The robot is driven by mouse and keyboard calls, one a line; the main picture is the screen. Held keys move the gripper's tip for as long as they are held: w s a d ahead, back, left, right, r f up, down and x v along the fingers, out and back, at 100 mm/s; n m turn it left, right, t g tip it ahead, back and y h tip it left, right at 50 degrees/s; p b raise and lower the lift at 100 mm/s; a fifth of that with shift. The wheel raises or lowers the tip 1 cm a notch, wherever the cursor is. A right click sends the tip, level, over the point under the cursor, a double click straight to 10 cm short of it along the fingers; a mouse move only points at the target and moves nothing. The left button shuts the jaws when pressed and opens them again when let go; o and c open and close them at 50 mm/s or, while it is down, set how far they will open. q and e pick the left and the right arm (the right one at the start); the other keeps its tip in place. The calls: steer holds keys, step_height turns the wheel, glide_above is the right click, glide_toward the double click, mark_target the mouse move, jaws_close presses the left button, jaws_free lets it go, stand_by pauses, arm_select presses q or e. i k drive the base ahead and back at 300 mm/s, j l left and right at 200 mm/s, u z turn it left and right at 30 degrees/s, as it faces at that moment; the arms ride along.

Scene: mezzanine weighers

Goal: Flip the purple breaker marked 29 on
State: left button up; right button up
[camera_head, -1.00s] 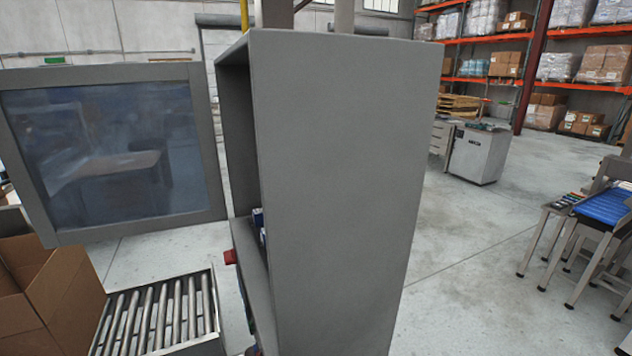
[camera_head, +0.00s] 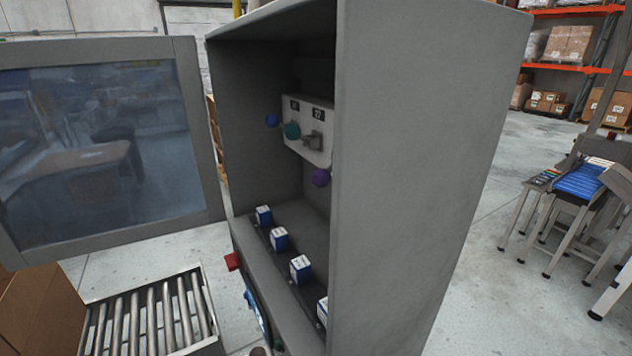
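An open grey cabinet (camera_head: 420,170) fills the middle of the head view, seen at an angle from its right side. Inside on its back wall is a pale breaker panel (camera_head: 324,102), partly cut off by the cabinet's right wall. A purple knob (camera_head: 321,178) shows low on the panel, close to that wall's edge. A teal knob (camera_head: 292,130) and a blue knob (camera_head: 272,120) sit higher and further left. Two dark labels are at the panel's top; the right one seems to read 27. I cannot make out a 29. Neither gripper is in view.
The cabinet's windowed door (camera_head: 100,150) stands open to the left. Several small blue-and-white boxes (camera_head: 279,239) line the cabinet's lower ledge. A roller conveyor (camera_head: 150,318) and a cardboard box (camera_head: 40,312) are at lower left.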

mark_target(321, 178)
steer(key=k+j+z, duration=0.1)
steer(key=j, duration=0.35)
steer(key=k+j+z, duration=0.15)
steer(key=j, duration=0.3)
steer(key=j+z, duration=0.1)
steer(key=j, duration=0.3)
steer(key=k+j+z, duration=0.15)
steer(key=j, duration=0.3)
steer(key=k+j+z, duration=0.1)
steer(key=j, duration=0.25)
steer(key=k+j+z, duration=0.15)
steer(key=k+j, duration=0.15)
steer(key=k+j+z, duration=0.1)
steer(key=j, duration=0.35)
steer(key=k, duration=0.1)
